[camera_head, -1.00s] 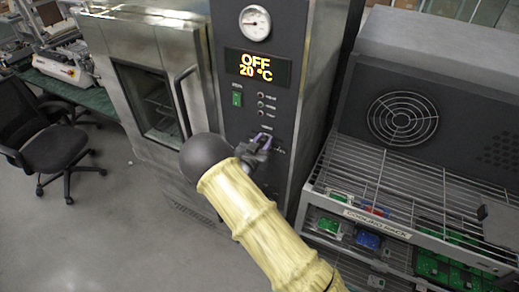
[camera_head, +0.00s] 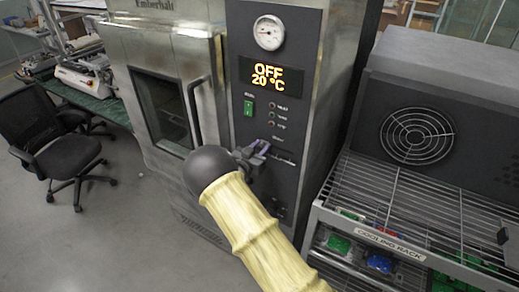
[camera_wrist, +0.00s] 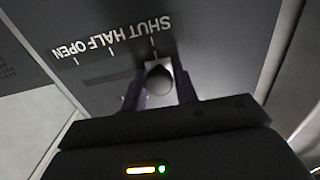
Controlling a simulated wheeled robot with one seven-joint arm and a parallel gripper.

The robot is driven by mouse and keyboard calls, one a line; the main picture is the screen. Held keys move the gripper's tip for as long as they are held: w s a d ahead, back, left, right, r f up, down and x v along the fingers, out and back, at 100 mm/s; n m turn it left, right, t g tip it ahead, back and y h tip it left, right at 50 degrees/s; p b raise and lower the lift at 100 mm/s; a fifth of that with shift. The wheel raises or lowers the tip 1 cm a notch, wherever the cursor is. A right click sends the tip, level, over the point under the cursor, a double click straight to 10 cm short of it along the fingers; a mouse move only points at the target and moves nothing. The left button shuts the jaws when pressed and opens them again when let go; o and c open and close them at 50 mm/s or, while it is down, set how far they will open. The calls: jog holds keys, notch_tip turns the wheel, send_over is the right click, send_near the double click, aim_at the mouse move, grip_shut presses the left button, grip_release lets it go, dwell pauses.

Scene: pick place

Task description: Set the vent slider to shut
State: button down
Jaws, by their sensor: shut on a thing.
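The vent slider's knob (camera_wrist: 159,76) shows in the wrist view between my two fingers. It sits in line with the tick under the word SHUT, at one end of the scale. The HALF and OPEN marks lie to its left, beside the bare slot (camera_wrist: 108,76). The lettering appears upside down. My gripper (camera_wrist: 158,92) is shut on the knob. In the head view my gripper (camera_head: 257,151) is at the oven's dark control panel (camera_head: 238,85), below the buttons. There my wrist and fingers hide most of the slider.
The oven display (camera_head: 270,75) reads OFF and 20 °C, with a gauge (camera_head: 269,32) above it. The oven door handle (camera_head: 193,110) stands out close to the left of my arm. A cooling rack (camera_head: 390,240) with circuit boards stands at right. An office chair (camera_head: 65,155) is at left.

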jog(key=c, duration=1.2)
grip_release()
jog(key=shift+w+a, duration=0.1)
jog(key=shift+a, duration=0.2)
jog(key=shift+o, duration=0.2)
jog(key=shift+d, duration=0.1)
jog(key=shift+s+a+f+b, duration=0.1)
jog(key=shift+s+a+b, duration=0.3)
jog(key=shift+s, duration=0.1)
jog(key=b+v, duration=0.5)
jog(key=v, duration=1.1)
jog(key=shift+s, duration=0.1)
